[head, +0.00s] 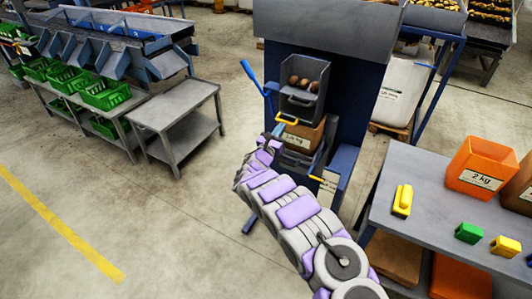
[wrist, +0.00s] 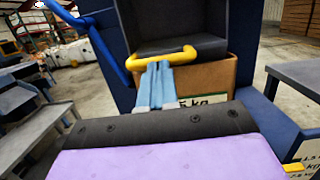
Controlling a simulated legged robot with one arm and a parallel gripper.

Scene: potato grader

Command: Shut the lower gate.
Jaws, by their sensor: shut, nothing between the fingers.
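A dark hopper (head: 319,75) holding several brown potatoes (head: 302,84) is mounted on the blue machine (head: 340,60). At its lower front is a dark flap, the lower gate (head: 300,109), with a yellow handle (head: 288,117). The yellow handle (wrist: 160,58) also shows in the wrist view, at the gate's bottom edge. My gripper (head: 278,130) is shut and empty. In the wrist view its pale blue fingertips (wrist: 158,66) are right at the handle's underside; whether they touch it I cannot tell. How far the gate stands open is unclear.
A brown carton (head: 304,136) with a kg label stands below the gate. A blue lever (head: 251,74) rises left of the hopper. A grey table (head: 440,215) with an orange bin (head: 480,167) is at right. A grey cart (head: 180,105) stands left; the floor between is clear.

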